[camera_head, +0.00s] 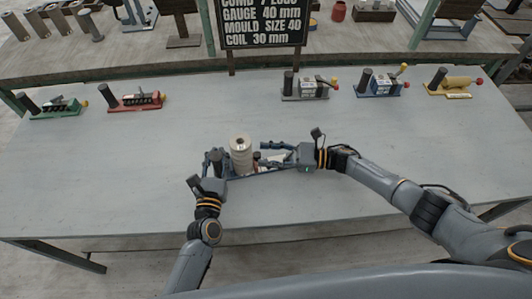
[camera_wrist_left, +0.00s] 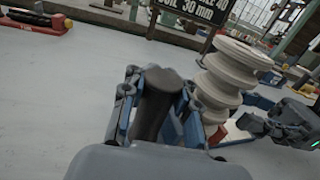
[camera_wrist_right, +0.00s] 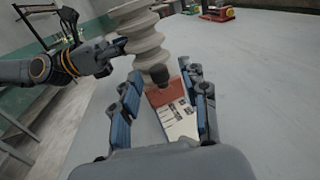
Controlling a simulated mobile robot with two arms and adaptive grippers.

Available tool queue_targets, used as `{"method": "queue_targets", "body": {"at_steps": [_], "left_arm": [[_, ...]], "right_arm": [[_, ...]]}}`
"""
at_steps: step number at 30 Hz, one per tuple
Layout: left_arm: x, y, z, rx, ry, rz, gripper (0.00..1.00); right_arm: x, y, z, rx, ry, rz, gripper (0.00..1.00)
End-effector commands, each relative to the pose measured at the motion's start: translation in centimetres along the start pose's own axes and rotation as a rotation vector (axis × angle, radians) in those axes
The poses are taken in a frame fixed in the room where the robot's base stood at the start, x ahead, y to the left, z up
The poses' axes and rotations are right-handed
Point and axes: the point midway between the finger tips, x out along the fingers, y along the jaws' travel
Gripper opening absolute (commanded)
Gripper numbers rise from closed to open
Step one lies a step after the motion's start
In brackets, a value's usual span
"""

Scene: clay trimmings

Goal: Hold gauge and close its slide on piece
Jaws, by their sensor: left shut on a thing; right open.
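A pale ribbed piece (camera_head: 240,155) stands upright near the middle of the table; it also shows in the left wrist view (camera_wrist_left: 235,75) and the right wrist view (camera_wrist_right: 145,40). My left gripper (camera_head: 214,163) is shut on the gauge's dark upright handle (camera_wrist_left: 155,105), left of the piece. The gauge's slide is on the piece's right, with a red block (camera_wrist_right: 165,97), a dark knob (camera_wrist_right: 159,74) and a pale marked plate (camera_wrist_right: 180,122). My right gripper (camera_head: 270,152) is open, its fingers on either side of the slide. Whether the slide touches the piece is hidden.
Other gauges stand along the table's back: green (camera_head: 55,108), red (camera_head: 135,101), grey (camera_head: 310,88), blue (camera_head: 381,84) and yellow (camera_head: 455,84). A dark sign (camera_head: 262,22) stands behind them. The grey table (camera_head: 130,170) is clear to both sides.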

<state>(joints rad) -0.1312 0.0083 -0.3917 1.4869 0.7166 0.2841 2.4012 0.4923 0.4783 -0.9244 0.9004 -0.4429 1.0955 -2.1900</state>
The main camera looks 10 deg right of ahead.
Motion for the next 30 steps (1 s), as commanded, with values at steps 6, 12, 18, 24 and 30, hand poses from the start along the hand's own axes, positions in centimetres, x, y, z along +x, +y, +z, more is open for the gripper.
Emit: {"method": "queue_targets", "body": {"at_steps": [6, 12, 18, 24, 30], "left_arm": [[0.0, -0.1, -0.1, -0.003, 0.002, -0.001, 0.0], [0.0, -0.1, -0.1, -0.003, 0.002, -0.001, 0.0], [0.0, -0.1, -0.1, -0.003, 0.002, -0.001, 0.0], [0.0, -0.1, -0.1, -0.003, 0.002, -0.001, 0.0], [0.0, -0.1, -0.1, -0.003, 0.002, -0.001, 0.0]], "right_arm": [[-4.4, -0.1, -0.1, 0.001, 0.004, -0.004, 0.45], [-8.4, -0.1, -0.1, 0.001, 0.003, -0.002, 0.45], [-10.7, -0.1, -0.1, 0.001, 0.002, -0.001, 0.45], [-11.2, -0.1, 0.0, 0.0, 0.002, -0.001, 0.45], [-11.2, -0.1, 0.0, 0.0, 0.001, -0.001, 0.45]]}}
